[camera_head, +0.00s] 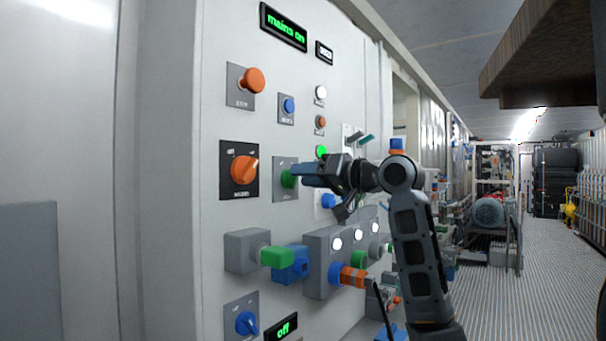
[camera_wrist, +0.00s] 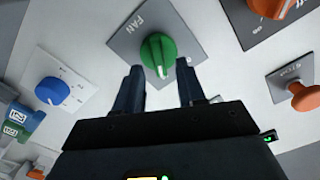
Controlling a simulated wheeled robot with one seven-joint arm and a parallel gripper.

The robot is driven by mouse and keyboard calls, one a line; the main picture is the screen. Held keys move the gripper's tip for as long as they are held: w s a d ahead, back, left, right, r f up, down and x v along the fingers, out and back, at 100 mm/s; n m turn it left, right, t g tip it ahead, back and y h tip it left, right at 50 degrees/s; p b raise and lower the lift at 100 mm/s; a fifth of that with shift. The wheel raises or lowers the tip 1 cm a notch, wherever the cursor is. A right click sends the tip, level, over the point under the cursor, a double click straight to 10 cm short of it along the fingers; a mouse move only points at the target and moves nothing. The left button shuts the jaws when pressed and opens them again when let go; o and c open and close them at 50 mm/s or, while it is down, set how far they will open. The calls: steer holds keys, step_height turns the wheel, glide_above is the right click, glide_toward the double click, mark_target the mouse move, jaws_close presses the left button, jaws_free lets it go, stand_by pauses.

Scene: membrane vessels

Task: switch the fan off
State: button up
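The fan switch is a green rotary knob (camera_wrist: 158,55) on a grey plate (camera_wrist: 128,38) marked "FAN" in the wrist view. In the head view the knob (camera_head: 288,179) sits on the white panel, partly covered by my gripper (camera_head: 306,175). In the wrist view my gripper (camera_wrist: 159,68) is open, with one dark finger on each side of the knob. Gaps show between the fingers and the knob, and nothing is held. The knob's ridge runs nearly up and down in the wrist view. I cannot tell which setting it marks.
An orange rotary switch (camera_head: 243,169) is left of the fan knob, and an orange push button (camera_head: 252,81) is above it. Displays read "mains on" (camera_head: 283,27) and "off" (camera_head: 282,327). An aisle (camera_head: 540,270) is open at right.

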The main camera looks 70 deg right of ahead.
steer(key=shift+w+d, duration=0.1)
steer(key=shift+w, duration=0.45)
jaws_close()
